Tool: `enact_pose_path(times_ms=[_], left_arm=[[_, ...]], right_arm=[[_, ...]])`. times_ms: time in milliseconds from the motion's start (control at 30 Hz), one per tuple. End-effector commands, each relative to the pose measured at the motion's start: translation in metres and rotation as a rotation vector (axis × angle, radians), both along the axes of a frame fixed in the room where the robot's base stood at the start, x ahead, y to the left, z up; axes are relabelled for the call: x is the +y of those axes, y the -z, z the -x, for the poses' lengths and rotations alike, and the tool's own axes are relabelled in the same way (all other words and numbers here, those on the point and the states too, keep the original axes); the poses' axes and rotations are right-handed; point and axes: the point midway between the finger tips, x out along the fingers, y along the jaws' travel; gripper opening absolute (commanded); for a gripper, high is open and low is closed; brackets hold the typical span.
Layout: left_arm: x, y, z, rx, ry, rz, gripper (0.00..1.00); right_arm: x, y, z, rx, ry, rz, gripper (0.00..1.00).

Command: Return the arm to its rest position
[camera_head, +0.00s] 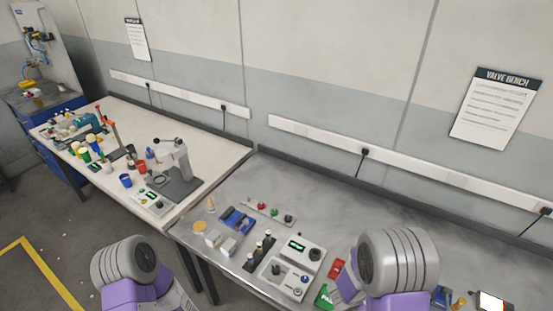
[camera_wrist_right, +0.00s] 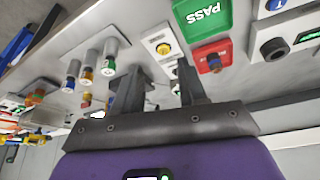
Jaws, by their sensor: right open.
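My right gripper (camera_wrist_right: 158,68) shows in the right wrist view with its two dark fingers apart and nothing between them. Beyond its fingertips is a white block with a yellow knob (camera_wrist_right: 162,44), apart from the fingers as far as I can tell. In the head view my right arm (camera_head: 390,262) is raised over the front of the grey bench and hides part of it. My left arm (camera_head: 130,265) is at the lower left, in front of the benches. Neither gripper's fingers show in the head view.
The grey bench (camera_head: 350,212) holds a control box (camera_head: 292,268), a red tray (camera_head: 336,268) and a green PASS tray (camera_wrist_right: 203,12). A blue fixture (camera_head: 238,220) stands further left. The white bench (camera_head: 205,141) carries a press (camera_head: 178,170) and cups. The grey bench's back is clear.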

Motion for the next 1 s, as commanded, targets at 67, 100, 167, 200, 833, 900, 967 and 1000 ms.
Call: enact_pose_path(times_ms=[67,100,167,200,833,900,967,1000], left_arm=[[0.0,0.0,0.0,-0.001,0.0,0.0,0.0],[0.0,0.0,0.0,-0.001,0.0,0.0,0.0],[0.0,0.0,0.0,-0.001,0.0,0.0,0.0],[0.0,0.0,-0.001,-0.002,-0.001,0.0,0.0],[0.0,0.0,0.0,-0.001,0.0,0.0,0.0],[0.0,0.0,0.0,-0.001,0.0,0.0,0.0],[0.0,0.025,-0.001,-0.002,0.0,0.0,0.0],[0.0,0.036,0.0,-0.001,0.001,0.0,0.0]], right_arm=[[0.001,0.011,0.009,0.031,-0.038,-0.01,0.42],[0.002,0.016,0.012,0.043,-0.058,-0.014,0.42],[0.005,0.023,0.017,0.06,-0.089,-0.025,0.42],[0.007,0.027,0.02,0.07,-0.111,-0.032,0.42],[0.111,0.095,0.122,0.203,-0.609,-0.484,0.42],[0.129,0.093,0.132,0.19,-0.661,-0.561,0.42],[0.126,0.119,0.128,0.188,-0.659,-0.542,0.42],[0.126,0.129,0.128,0.189,-0.659,-0.54,0.42]])
